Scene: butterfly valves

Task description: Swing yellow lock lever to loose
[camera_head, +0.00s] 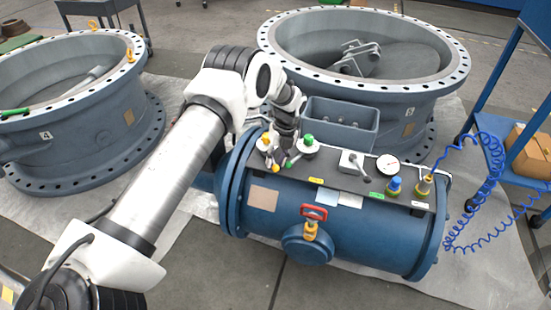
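A panel (331,175) lies on top of a blue horizontal cylinder (350,238). At its left end are a yellow-topped knob (266,138) and a green-topped knob (307,140). A small yellow piece (271,169) shows just below the gripper; I cannot tell whether it is the end of the yellow lever. My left gripper (285,158) points down between the two knobs, close to the yellow parts. Its fingers are small and dark here, so I cannot tell whether they are apart or touch anything. My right gripper is not in view.
A grey lever block (353,162), a gauge (388,164), a blue knob (394,186) and a brass fitting (425,186) stand on the panel's right part. A red handle (314,212) is on the cylinder's front. Large flanged valve rings stand behind and left.

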